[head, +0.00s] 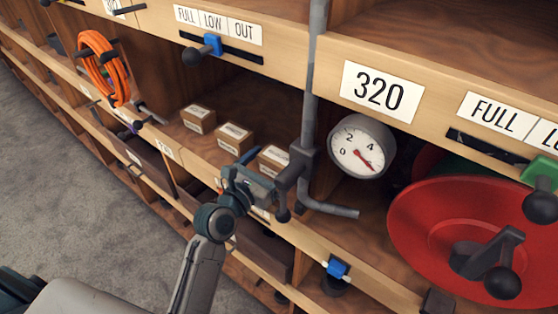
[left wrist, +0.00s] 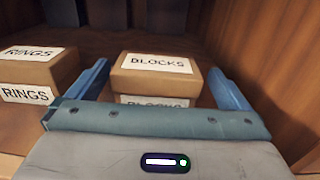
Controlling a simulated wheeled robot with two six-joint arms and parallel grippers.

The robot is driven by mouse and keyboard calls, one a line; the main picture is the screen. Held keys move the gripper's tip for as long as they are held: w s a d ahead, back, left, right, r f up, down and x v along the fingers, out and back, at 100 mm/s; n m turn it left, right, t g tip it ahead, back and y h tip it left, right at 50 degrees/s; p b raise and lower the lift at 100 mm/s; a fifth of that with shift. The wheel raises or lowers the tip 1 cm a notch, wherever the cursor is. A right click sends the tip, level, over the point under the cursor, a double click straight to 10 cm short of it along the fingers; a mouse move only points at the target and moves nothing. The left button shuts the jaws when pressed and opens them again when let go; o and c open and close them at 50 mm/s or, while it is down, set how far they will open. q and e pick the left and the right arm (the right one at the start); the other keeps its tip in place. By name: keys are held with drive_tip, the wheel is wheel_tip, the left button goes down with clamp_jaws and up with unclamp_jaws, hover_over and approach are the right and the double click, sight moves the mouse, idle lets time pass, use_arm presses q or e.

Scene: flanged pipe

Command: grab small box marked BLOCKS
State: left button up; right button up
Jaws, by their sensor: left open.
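The small box marked BLOCKS (left wrist: 150,77) is brown with white labels on its top and front. In the left wrist view it sits between the two blue fingers of my left gripper (left wrist: 158,88), which is open, with a finger at each side. I cannot tell whether either finger touches it. In the head view this box (head: 273,158) is the rightmost of three on the shelf, partly hidden by my left gripper (head: 252,174). My right gripper is not in view.
A box marked RINGS (left wrist: 38,72) stands close left of the BLOCKS box. A wooden wall (left wrist: 275,60) rises on the right. A grey vertical post with a bent handle (head: 309,120), a gauge (head: 361,147) and a red disc (head: 440,225) are to the right.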

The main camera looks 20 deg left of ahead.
sight(285, 149)
use_arm(q)
drive_tip(key=p+x, duration=0.1)
drive_tip(key=x, duration=0.3)
drive_tip(key=shift+a+r, duration=0.15)
drive_tip(key=shift+w, duration=0.4)
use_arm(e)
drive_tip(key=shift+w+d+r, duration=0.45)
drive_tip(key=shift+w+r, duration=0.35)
use_arm(q)
drive_tip(key=c, duration=1.1)
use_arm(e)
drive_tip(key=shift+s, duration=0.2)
